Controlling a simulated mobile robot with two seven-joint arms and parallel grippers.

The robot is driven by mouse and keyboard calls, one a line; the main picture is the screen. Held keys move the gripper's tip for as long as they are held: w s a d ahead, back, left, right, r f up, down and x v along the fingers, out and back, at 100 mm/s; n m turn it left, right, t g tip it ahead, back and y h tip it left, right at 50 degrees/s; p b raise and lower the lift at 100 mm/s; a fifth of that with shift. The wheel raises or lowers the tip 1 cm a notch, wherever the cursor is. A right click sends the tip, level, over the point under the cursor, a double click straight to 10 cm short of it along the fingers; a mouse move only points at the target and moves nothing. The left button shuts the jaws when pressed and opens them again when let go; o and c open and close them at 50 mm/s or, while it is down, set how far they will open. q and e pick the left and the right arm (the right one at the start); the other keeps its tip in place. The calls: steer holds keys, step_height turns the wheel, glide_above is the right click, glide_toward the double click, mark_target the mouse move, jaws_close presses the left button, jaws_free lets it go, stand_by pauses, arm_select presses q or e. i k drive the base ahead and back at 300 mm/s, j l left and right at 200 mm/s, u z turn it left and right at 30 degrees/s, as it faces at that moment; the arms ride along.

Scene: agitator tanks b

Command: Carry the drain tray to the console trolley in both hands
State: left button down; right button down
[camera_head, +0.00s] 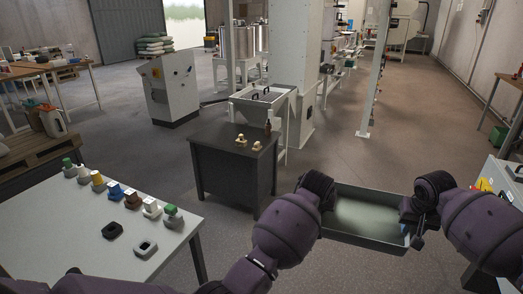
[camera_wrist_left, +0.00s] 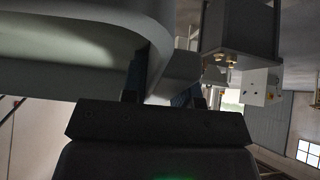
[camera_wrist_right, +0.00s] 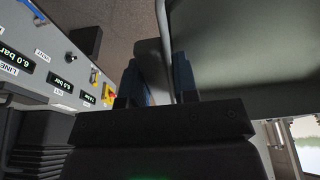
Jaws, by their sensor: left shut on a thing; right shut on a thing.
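The drain tray (camera_head: 362,214) is a shallow, grey-green rectangular tray in front of me, held up off the floor and roughly level. It looks empty. My left gripper (camera_head: 325,203) is shut on its left end, and my right gripper (camera_head: 411,214) is shut on its right end. The right wrist view shows the tray wall (camera_wrist_right: 165,45) between the fingers (camera_wrist_right: 160,92). I cannot tell for certain which unit is the console trolley.
A panel with pressure displays (camera_wrist_right: 62,84) stands close at my right. A dark cabinet (camera_head: 235,165) with small fittings stands ahead left. A white table (camera_head: 75,225) with several colour-capped items is at left. A control console (camera_head: 170,88) stands farther back. Floor ahead right (camera_head: 400,155) is clear.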

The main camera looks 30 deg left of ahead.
mark_target(37, 241)
steer(key=l+u, duration=0.1)
steer(key=u, duration=0.75)
steer(key=k+u, duration=0.15)
steer(key=u, duration=0.25)
steer(key=l+u, duration=0.1)
steer(key=u, duration=0.35)
steer(key=k+u, duration=0.1)
steer(key=u, duration=0.3)
